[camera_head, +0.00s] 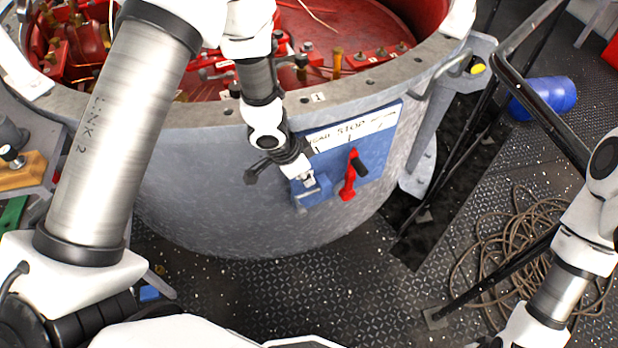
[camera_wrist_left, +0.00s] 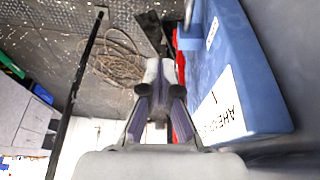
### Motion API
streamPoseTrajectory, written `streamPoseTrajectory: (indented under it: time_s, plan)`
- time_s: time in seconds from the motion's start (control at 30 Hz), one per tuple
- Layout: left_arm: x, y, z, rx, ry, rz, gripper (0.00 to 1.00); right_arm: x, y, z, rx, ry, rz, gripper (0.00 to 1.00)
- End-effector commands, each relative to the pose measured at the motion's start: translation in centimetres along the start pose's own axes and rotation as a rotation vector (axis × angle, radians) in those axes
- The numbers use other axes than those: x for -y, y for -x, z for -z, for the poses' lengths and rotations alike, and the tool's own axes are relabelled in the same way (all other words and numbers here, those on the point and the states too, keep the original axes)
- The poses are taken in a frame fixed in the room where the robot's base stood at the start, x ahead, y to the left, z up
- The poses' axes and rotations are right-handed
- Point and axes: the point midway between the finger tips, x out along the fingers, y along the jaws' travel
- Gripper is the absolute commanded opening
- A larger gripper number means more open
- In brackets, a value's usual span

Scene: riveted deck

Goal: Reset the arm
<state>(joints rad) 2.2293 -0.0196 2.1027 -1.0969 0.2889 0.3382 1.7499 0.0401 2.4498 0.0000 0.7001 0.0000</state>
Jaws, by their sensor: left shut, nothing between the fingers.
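My left arm comes in from the left of the head view and reaches over the round grey housing. My left gripper (camera_head: 304,176) hangs in front of the left part of a blue control panel (camera_head: 372,158) on the housing's outer wall. Its fingers are shut with nothing between them, and they also show closed together in the left wrist view (camera_wrist_left: 160,88). A red lever (camera_head: 349,180) with a black grip is on the panel, to the right of the gripper. I cannot tell whether the gripper touches the panel. My right arm is at the lower right; its gripper is out of the picture.
The grey housing (camera_head: 230,190) has a red interior with fittings. A black handrail (camera_head: 525,90), a blue drum (camera_head: 545,97) and a coiled rope (camera_head: 515,250) are on the right. The patterned deck (camera_head: 300,290) in front of the housing is mostly clear.

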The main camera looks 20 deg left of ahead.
Motion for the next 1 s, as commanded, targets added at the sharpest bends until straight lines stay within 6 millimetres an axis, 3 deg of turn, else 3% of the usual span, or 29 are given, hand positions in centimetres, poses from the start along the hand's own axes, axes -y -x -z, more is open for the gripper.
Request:
streamPoseTrajectory:
  time_s: [0.37,0.47,0.57,0.7,0.77,0.87,1.0]
  plan:
    - [0.0,-0.1,-0.1,0.001,0.001,-0.001,0.00,0.0,0.1,0.0,0.000,0.000,0.000,0.51]
    - [-1.0,-0.7,-1.4,0.033,0.015,-0.033,0.00,0.0,1.0,0.0,0.001,0.000,0.000,0.51]
    - [-4.1,-2.0,-5.5,0.119,0.080,-0.112,0.00,0.0,2.6,0.0,0.000,0.000,0.000,0.51]
    - [-12.3,-2.0,-14.6,0.281,0.454,-0.200,0.00,0.0,5.6,0.0,0.000,0.000,0.000,0.51]
    - [-14.7,-1.3,-17.9,0.334,0.623,-0.165,0.00,0.1,6.3,0.0,-0.001,0.000,0.000,0.51]
    - [-15.4,-0.3,-21.3,0.372,0.793,-0.036,0.00,0.1,6.3,0.0,0.000,0.000,0.000,0.51]
    - [-13.4,0.5,-22.7,0.354,0.855,0.123,0.00,0.0,6.0,0.0,0.001,0.000,0.000,0.51]
